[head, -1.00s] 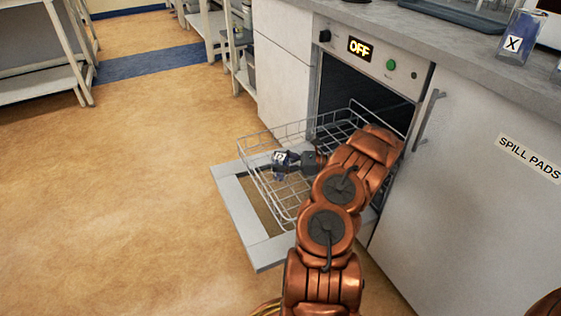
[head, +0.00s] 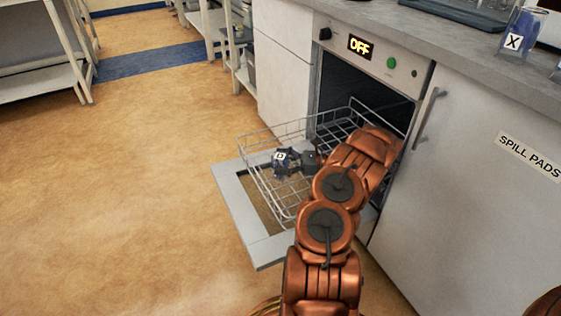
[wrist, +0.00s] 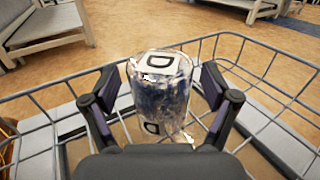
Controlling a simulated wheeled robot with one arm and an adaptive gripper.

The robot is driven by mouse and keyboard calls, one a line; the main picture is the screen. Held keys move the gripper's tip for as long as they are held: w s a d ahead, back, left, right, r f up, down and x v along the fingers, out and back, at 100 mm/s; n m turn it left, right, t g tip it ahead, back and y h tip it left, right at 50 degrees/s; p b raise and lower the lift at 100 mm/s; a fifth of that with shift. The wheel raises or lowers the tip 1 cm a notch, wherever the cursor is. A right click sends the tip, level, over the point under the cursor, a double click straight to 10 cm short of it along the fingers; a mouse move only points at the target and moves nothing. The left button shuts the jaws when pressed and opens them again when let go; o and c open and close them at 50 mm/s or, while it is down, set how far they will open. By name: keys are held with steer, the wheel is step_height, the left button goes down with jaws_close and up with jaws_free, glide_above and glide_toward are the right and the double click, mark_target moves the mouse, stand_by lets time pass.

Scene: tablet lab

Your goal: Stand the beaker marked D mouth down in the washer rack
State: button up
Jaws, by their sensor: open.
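The beaker marked D (head: 280,159) is clear, blue-stained glass with white D labels. It stands inside the washer rack (head: 250,174), a wire basket pulled out over the lowered door. The wrist view shows the beaker (wrist: 160,98) between the fingers of my gripper (wrist: 162,92). The fingers are spread, with a visible gap on at least the right side. One D label is on its upper part and another is lower down. I cannot tell for certain which end is the mouth. In the head view my gripper (head: 294,163) is low in the rack, partly behind my arm.
The washer (head: 362,62) reads OFF, and its door (head: 232,196) lies open under the rack. A beaker marked X (head: 520,36) stands on the counter (head: 465,45) at right. A cupboard labelled spill pads (head: 470,180) stands beside the washer.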

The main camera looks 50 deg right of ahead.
steer(key=shift+r, duration=5)
